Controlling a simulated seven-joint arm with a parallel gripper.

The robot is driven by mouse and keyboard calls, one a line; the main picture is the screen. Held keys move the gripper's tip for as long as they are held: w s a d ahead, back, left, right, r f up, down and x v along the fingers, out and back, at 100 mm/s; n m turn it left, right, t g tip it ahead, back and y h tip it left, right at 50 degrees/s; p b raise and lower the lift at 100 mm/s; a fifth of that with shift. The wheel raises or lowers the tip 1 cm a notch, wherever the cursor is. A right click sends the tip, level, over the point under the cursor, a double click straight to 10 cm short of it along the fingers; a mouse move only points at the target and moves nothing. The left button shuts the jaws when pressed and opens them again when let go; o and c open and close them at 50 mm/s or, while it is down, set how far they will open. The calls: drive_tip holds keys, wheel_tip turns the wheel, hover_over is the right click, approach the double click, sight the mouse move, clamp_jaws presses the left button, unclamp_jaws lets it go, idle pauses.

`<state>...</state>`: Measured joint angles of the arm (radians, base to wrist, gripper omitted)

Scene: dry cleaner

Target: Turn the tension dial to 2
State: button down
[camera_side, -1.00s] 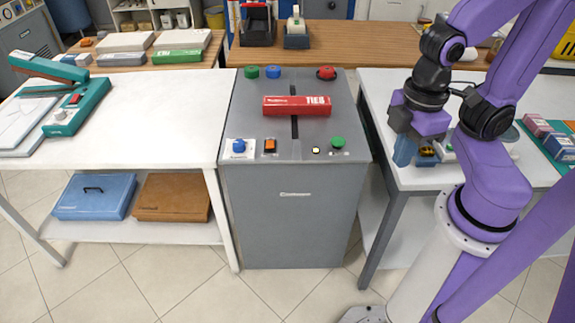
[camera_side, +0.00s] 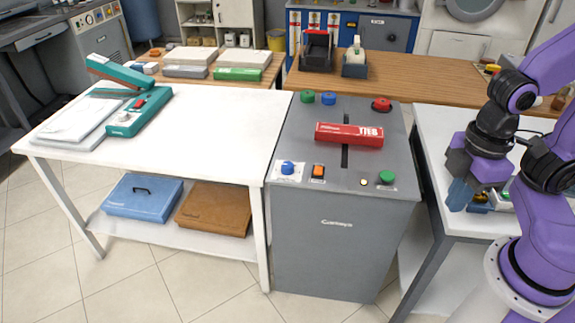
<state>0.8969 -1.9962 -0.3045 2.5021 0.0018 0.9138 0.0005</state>
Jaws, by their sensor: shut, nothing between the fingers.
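A grey cabinet (camera_side: 340,245) stands in the middle. On its front top edge a blue knob (camera_side: 288,168) sits on a white plate; it may be the tension dial, but its markings are too small to read. An orange switch (camera_side: 318,171), a small pale button (camera_side: 364,182) and a green knob (camera_side: 386,177) are in the same row. My gripper (camera_side: 458,198) is at the right, pointing down over the right-hand table, apart from the cabinet. It is shut and empty.
A red box (camera_side: 349,134) lies across the cabinet's slot. Green (camera_side: 307,96), blue (camera_side: 328,98) and red (camera_side: 381,104) knobs are at its back. A teal press (camera_side: 139,108) stands on the white table (camera_side: 215,135). Small items (camera_side: 480,201) sit beside my gripper.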

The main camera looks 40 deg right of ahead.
drive_tip(key=c, duration=1.4)
unclamp_jaws()
drive_tip(key=o, duration=0.5)
drive_tip(key=shift+w+a, duration=0.2)
drive_tip(key=shift+w, duration=0.05)
drive_tip(key=shift+o, duration=1.3)
drive_tip(key=w+a+m, duration=0.1)
drive_tip(key=w+a, duration=0.2)
drive_tip(key=w, duration=0.3)
drive_tip(key=w+a+m, duration=0.2)
drive_tip(key=w+a, duration=0.1)
drive_tip(key=w, duration=0.4)
drive_tip(key=shift+a+f+m+t+y, duration=0.2)
drive_tip(key=shift+a+m+t+y, duration=0.1)
drive_tip(key=shift+t, duration=0.1)
drive_tip(key=m+t+h, duration=0.1)
drive_tip(key=m+t, duration=0.3)
drive_tip(key=m, duration=0.5)
hover_over(288, 165)
drive_tip(key=s, duration=0.7)
wheel_tip(288, 165, down, 7)
drive_tip(key=x, duration=1.7)
drive_tip(key=shift+s+f, duration=0.25)
drive_tip(key=shift+s, duration=0.05)
drive_tip(key=shift+g, duration=0.3)
drive_tip(key=c, duration=1)
